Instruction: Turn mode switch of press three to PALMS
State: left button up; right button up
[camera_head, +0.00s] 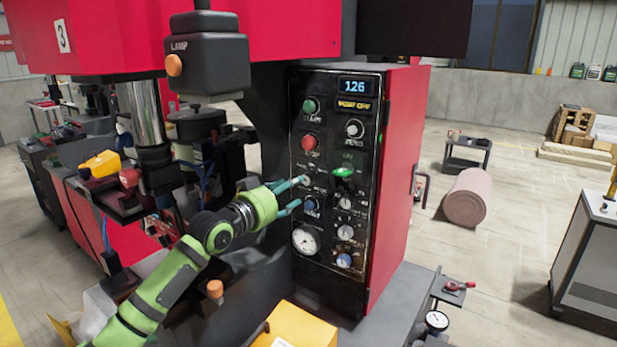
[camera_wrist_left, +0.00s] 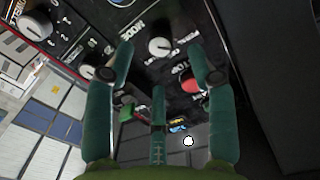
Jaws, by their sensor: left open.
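Press three, a red machine with a "3" plate (camera_head: 61,36), carries a black control panel (camera_head: 325,225) on its column. The mode switch is a pale round knob (camera_wrist_left: 160,46) beside the word MODE in the left wrist view. My left gripper (camera_head: 299,193), with teal fingers, is open in front of the panel's left side, below the red stop button (camera_head: 310,142). In the left wrist view the gripper's fingertips (camera_wrist_left: 161,56) lie on either side of the knob. Contact and the knob's exact setting cannot be told. My right gripper is not in view.
A lamp box (camera_head: 207,62) hangs at upper left. A yellow box (camera_head: 296,328) stands in front below.

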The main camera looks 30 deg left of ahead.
aim_at(306, 179)
pick_arm(q)
jog(key=w, duration=0.1)
jog(key=p, duration=0.1)
jog(key=w+r, duration=0.1)
jog(key=shift+w+d+p, duration=0.3)
jog(key=shift+d, duration=0.1)
jog(key=shift+w+d+f, duration=0.1)
jog(key=shift+w+f, duration=0.05)
jog(key=shift+w, duration=0.55)
jog(key=shift+w+d+f, duration=0.1)
jog(key=shift+w+f, duration=0.05)
jog(key=shift+w, duration=0.5)
jog(key=shift+a, duration=0.1)
jog(key=shift+s, duration=0.15)
grip_shut()
jog(key=shift+r, duration=0.1)
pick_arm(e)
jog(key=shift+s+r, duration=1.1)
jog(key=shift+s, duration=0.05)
